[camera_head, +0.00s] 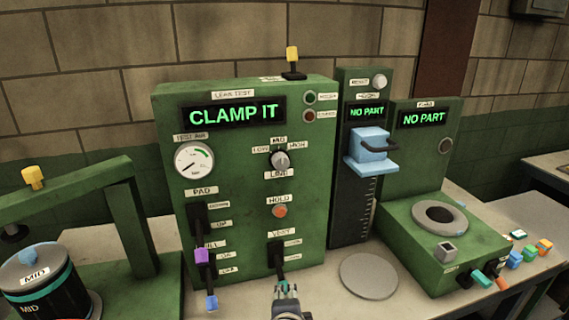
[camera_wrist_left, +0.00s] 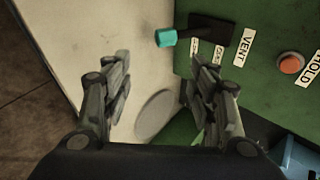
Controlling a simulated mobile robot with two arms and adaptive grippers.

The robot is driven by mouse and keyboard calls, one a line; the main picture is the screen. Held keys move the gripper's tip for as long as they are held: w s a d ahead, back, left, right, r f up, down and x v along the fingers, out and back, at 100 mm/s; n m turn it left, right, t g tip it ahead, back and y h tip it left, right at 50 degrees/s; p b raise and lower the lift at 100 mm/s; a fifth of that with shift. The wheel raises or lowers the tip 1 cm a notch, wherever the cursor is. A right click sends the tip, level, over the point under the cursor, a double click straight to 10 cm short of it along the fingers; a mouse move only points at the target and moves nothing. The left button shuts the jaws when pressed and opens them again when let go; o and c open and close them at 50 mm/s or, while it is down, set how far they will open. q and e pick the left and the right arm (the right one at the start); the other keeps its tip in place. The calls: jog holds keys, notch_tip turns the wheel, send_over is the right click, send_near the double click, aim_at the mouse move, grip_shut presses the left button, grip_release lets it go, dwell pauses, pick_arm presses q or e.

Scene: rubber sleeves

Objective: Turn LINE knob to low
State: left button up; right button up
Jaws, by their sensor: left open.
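The LINE knob (camera_head: 280,160) is a small round grey knob with a pale mark on the green leak-test panel (camera_head: 240,185). LOW is at its left, MID above, HIGH at its right, and LINE below. Its mark seems to point up towards MID. My left gripper (camera_head: 287,290) is at the bottom centre of the head view, below the knob and near the VENT lever, apart from the knob. In the left wrist view the gripper (camera_wrist_left: 161,65) is open and empty. The knob does not show in that view. My right gripper is not in view.
The red HOLD button (camera_head: 280,211) and VENT lever (camera_head: 275,255) lie between gripper and knob. The teal lever tip (camera_wrist_left: 165,38) is close ahead in the wrist view. PAD and FILL levers stand left. A round grey plate (camera_head: 368,276) lies right.

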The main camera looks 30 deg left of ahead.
pick_arm(q)
jog(key=w+a+r+m+t+y, duration=0.25)
jog(key=w+r, duration=0.35)
jog(key=r, duration=0.5)
jog(key=m+y, duration=0.4)
jog(key=y, duration=0.2)
send_near(283, 165)
jog(key=shift+t, duration=0.35)
jog(key=p+x, duration=0.3)
jog(key=x, duration=0.5)
jog(key=shift+s+a+f+p, duration=0.1)
jog(key=shift+s+a+p, duration=0.1)
jog(key=shift+p, duration=0.1)
jog(key=shift+w+a+f, duration=0.1)
jog(key=shift+w+a, duration=0.3)
jog(key=shift+w, duration=0.05)
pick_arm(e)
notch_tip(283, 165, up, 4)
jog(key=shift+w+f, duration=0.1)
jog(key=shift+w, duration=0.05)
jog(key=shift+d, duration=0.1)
pick_arm(q)
jog(key=c, duration=1.1)
jog(key=shift+o, duration=0.2)
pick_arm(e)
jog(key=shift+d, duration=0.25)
